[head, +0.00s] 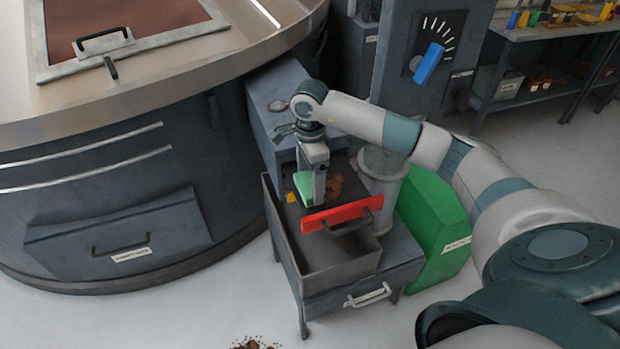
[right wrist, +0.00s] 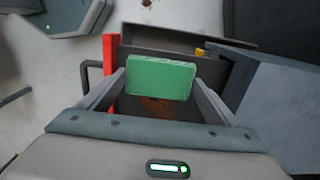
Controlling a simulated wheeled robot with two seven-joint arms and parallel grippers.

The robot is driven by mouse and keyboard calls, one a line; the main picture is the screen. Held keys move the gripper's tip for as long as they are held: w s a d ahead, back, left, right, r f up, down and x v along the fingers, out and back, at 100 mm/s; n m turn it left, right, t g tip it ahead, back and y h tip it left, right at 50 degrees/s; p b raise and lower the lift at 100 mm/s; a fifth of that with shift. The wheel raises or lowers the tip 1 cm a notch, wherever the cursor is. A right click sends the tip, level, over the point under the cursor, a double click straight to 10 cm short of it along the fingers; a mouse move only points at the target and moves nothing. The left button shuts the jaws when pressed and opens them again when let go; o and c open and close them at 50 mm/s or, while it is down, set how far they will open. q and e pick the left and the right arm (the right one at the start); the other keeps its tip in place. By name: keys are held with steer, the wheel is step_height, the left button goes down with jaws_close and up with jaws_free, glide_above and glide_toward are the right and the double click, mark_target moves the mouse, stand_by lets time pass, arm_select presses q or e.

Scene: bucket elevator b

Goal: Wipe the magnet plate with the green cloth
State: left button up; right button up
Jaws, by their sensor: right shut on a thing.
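The green cloth (right wrist: 160,77) is a folded block held between the two fingers of my right gripper (right wrist: 160,80). In the head view my right gripper (head: 314,180) points down, with the cloth (head: 309,190) at its fingers. Below it is the dark magnet plate (head: 338,205), fronted by a red bar with a black handle (head: 343,215). A brown rusty patch (right wrist: 162,106) shows on the plate beneath the cloth. I cannot tell whether the cloth touches the plate. My left gripper is not in view.
The plate sits over an open grey bin (head: 335,258) on a low stand. A grey cylinder (head: 382,180) and a green box (head: 437,230) stand to the right. A large round dark machine (head: 100,210) fills the left. Brown debris (head: 255,344) lies on the floor.

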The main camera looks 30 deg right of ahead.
steer(key=shift+f+b, duration=0.45)
steer(key=shift+f, duration=0.05)
steer(key=shift+d+f, duration=0.2)
steer(key=shift+f, duration=0.1)
